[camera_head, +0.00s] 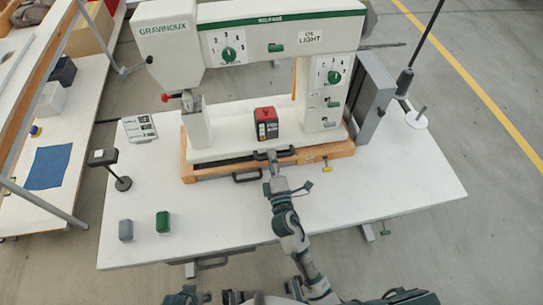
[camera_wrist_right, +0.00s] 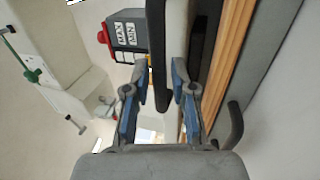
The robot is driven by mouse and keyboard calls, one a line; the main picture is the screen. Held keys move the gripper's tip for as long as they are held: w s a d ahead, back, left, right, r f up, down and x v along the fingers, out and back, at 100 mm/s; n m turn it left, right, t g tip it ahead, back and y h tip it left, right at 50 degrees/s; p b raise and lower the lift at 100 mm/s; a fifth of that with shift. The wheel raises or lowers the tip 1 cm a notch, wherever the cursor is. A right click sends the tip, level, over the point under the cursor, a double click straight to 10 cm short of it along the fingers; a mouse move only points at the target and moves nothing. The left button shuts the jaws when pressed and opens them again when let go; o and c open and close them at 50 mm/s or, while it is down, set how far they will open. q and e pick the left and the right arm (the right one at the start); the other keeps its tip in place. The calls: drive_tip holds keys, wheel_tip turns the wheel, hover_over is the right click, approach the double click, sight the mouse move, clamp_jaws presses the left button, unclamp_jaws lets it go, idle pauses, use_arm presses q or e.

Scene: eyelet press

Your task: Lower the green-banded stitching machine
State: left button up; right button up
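The white stitching machine (camera_head: 270,140) with green bands (camera_head: 295,17) stands on an orange wooden base frame (camera_head: 205,174) on the white table. A black handle (camera_head: 286,152) sits on the front of its white foot; this handle also shows in the right wrist view (camera_wrist_right: 157,50). My right gripper (camera_head: 271,161) is at this handle. In the right wrist view its fingers (camera_wrist_right: 160,72) are spread, one on each side of the handle, with a gap visible. Firm contact cannot be made out. My left gripper does not show clearly; dark parts at the bottom edge may belong to it.
A red-topped dark box (camera_head: 266,124) stands on the machine's foot. A second black handle (camera_head: 247,176) is on the wooden frame. Grey (camera_head: 125,230) and green (camera_head: 163,222) blocks stand front left. A black post (camera_head: 122,183) stands at the left. The table's right front is clear.

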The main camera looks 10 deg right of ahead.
drive_tip(key=s, duration=0.3)
drive_tip(key=s+f, duration=0.1)
drive_tip(key=s, duration=0.2)
drive_tip(key=shift+s+f, duration=0.15)
drive_tip(key=shift+s, duration=0.25)
